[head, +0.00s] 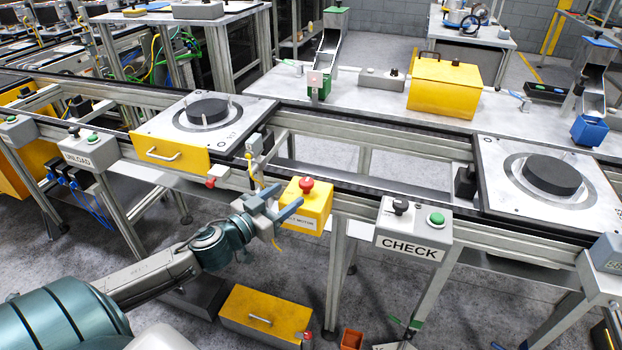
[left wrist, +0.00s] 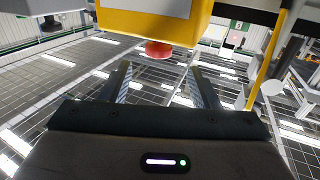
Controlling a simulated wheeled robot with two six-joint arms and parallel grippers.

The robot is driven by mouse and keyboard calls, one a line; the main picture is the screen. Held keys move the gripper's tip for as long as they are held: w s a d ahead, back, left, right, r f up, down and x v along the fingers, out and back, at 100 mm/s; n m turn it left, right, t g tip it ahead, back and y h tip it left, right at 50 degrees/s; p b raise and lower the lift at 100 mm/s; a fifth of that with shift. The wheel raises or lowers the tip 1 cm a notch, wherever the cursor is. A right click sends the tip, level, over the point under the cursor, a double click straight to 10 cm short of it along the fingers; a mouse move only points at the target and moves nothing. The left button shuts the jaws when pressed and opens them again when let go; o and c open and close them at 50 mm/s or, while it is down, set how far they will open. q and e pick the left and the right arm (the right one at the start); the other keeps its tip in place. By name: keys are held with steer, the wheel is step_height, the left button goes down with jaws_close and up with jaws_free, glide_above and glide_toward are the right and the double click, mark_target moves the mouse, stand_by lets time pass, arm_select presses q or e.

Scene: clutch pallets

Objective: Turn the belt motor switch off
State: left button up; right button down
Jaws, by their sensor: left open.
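The belt motor box (head: 318,203) is yellow, with a partly hidden label reading "MOTOR", and is mounted on the front rail of the conveyor. A red mushroom-shaped button (head: 306,185) stands on it. My left gripper (head: 288,196) is open and empty just left of the box, its fingers pointing toward it. In the left wrist view the yellow box (left wrist: 150,20) fills the top. The red button (left wrist: 158,49) shows there between and beyond the fingertips of the left gripper (left wrist: 158,72). I cannot tell whether a finger touches the box. My right gripper is not in view.
A CHECK box (head: 412,230) with a black knob and green button is right of the motor box. An UNLOAD box (head: 90,150) is at left. Two pallets with black discs (head: 208,111) (head: 552,174) sit on the conveyor. A yellow drawer box (head: 265,312) is on the floor.

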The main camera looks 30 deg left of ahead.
mark_target(311, 179)
arm_select(q)
steer(key=shift+w+d+b, duration=0.25)
steer(key=shift+w+b, duration=0.05)
steer(key=shift+w, duration=0.85)
steer(key=shift+w+d+b, duration=0.2)
steer(key=shift+w+b, duration=0.1)
steer(key=shift+w, duration=0.8)
steer(key=w, duration=0.3)
steer(key=shift+w+d+b, duration=0.2)
steer(key=shift+d+b, duration=0.05)
steer(key=shift+b, duration=0.05)
steer(key=shift+w, duration=0.4)
steer(key=shift+w+d, duration=0.15)
steer(key=shift+w, duration=0.2)
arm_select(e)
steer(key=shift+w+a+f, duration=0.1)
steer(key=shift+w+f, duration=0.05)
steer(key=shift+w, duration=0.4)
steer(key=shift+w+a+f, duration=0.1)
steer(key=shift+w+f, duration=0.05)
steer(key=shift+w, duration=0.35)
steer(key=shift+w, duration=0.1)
